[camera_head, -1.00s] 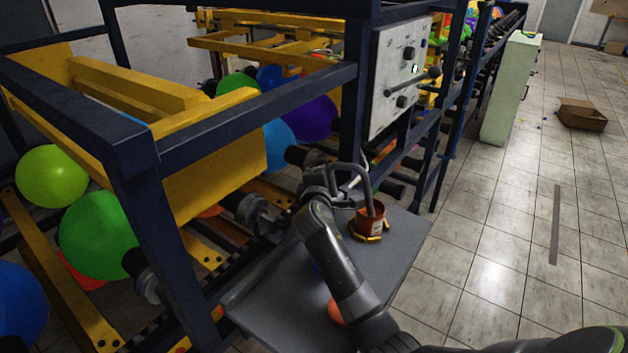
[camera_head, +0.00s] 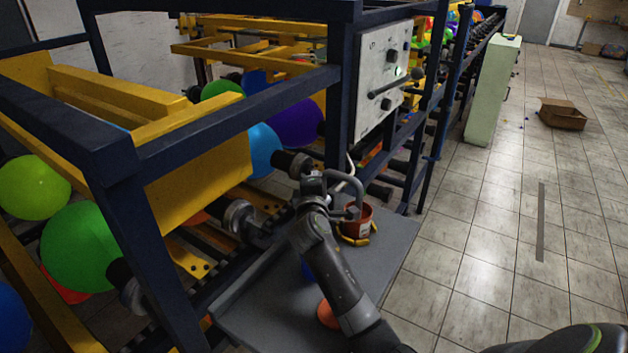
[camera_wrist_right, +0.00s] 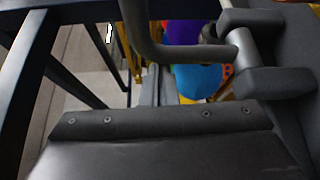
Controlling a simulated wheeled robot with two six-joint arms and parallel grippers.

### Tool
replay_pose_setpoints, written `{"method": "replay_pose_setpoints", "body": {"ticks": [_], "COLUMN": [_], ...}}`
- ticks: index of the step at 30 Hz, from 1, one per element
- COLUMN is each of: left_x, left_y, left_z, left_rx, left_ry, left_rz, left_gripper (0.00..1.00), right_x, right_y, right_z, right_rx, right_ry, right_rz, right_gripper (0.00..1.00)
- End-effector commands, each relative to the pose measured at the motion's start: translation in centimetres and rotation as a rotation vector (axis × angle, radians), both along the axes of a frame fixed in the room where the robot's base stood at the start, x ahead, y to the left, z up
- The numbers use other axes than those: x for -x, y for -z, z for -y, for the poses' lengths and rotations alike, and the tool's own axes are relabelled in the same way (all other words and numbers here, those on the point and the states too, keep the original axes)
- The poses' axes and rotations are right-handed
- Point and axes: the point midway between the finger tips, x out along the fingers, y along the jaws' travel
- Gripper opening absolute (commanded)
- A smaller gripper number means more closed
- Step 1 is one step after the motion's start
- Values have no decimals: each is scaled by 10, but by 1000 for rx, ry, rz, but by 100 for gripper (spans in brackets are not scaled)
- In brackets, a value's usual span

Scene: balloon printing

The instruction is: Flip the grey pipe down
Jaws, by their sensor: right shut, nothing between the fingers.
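The grey pipe (camera_head: 345,178) is a bent tube in the head view. It arches from a dark joint beside the machine and comes down towards the red-orange pot (camera_head: 357,222). In the right wrist view the pipe (camera_wrist_right: 150,35) curves from the top and runs right to dark joint blocks. My right gripper (camera_head: 312,195) is at the left end of the pipe, close to the joint. It is shut and holds nothing. Its fingertips are dark against the joint, so I cannot tell whether they touch the pipe. My left gripper does not show.
The pot stands on a grey shelf (camera_head: 395,250) with a yellow ring at its foot. The dark blue machine frame (camera_head: 130,175) is close at the left. Balloons, including a light blue one (camera_head: 264,148), are behind. A control panel (camera_head: 380,85) is above.

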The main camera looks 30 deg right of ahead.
Motion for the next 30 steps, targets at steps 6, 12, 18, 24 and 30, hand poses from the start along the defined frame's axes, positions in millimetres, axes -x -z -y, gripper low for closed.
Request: {"method": "replay_pose_setpoints", "body": {"ticks": [6, 12, 18, 24, 30], "left_x": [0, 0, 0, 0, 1], "left_y": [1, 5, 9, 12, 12], "left_z": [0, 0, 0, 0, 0], "left_rx": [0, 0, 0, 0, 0], "left_ry": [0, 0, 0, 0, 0], "left_rz": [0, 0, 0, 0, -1], "left_gripper": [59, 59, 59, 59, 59], "right_x": [0, -1, 0, 0, 0], "right_y": [-7, -42, -78, -97, -100], "right_z": [0, 0, 0, 0, -1], "right_rx": [1, 1, 2, 0, 1], "right_ry": [1, 1, 0, 0, 0], "right_rz": [3, 8, 5, 1, 0], "right_gripper": [0, 0, 0, 0, 0]}}
